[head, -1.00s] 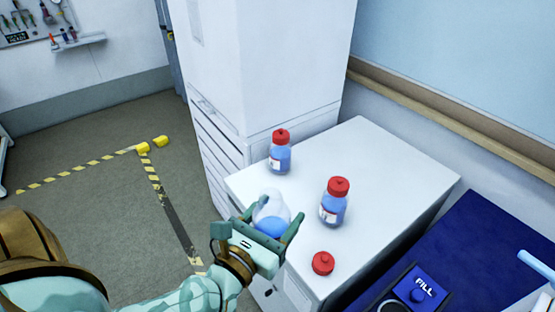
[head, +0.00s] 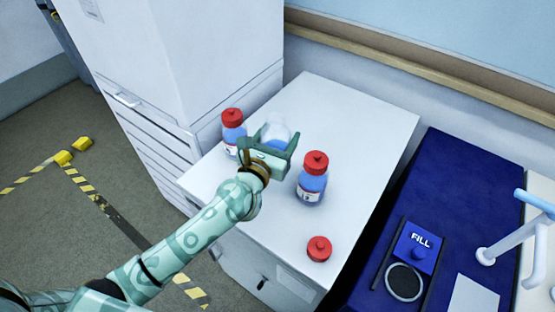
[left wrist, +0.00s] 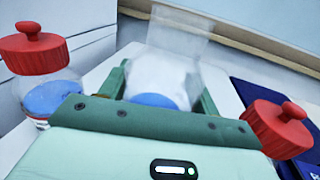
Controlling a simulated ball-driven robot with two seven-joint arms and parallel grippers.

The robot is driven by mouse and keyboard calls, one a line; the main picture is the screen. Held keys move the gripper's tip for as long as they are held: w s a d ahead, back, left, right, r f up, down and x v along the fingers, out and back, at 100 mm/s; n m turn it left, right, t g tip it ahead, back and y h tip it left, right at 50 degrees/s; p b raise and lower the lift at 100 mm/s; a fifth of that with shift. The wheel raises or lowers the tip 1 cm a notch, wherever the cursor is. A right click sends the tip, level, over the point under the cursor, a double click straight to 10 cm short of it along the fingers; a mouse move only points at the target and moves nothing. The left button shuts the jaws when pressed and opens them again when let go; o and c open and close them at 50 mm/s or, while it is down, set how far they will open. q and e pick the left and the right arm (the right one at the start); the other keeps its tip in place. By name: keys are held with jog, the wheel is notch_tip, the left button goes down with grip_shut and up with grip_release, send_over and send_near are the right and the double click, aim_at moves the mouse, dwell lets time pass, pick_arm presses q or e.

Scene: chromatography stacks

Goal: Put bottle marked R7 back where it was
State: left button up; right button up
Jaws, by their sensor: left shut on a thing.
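My left gripper (head: 270,146) is shut on an uncapped clear bottle (head: 277,130) with blue liquid, over the white cabinet top (head: 350,130). The left wrist view shows this bottle (left wrist: 160,72) between the fingers. I cannot tell whether its base touches the top, and its label is hidden. A red-capped bottle (head: 232,125) stands close on the left, partly behind the gripper. Another red-capped bottle (head: 313,180) stands to the right and nearer; its label is too small to read surely. A loose red cap (head: 319,249) lies near the front edge. My right gripper is out of view.
A tall white cabinet (head: 180,70) rises behind and left of the top. On the right is a blue surface (head: 440,190) with a FILL station (head: 418,246) and a light blue tap-like tube (head: 510,245). The right and back of the cabinet top are clear.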

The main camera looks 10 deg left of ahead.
pick_arm(q)
notch_tip(320, 180, down, 6)
jog(key=b, duration=0.3)
jog(key=shift+r, duration=0.4)
jog(key=o, duration=1.3)
jog(key=shift+c, duration=0.2)
jog(key=shift+r, duration=0.1)
jog(key=s, duration=0.4)
jog(key=s+a, duration=0.1)
jog(key=s, duration=0.3)
jog(key=s+a, duration=0.1)
jog(key=s, duration=0.2)
jog(key=shift+s+a, duration=0.2)
jog(key=shift+s, duration=0.2)
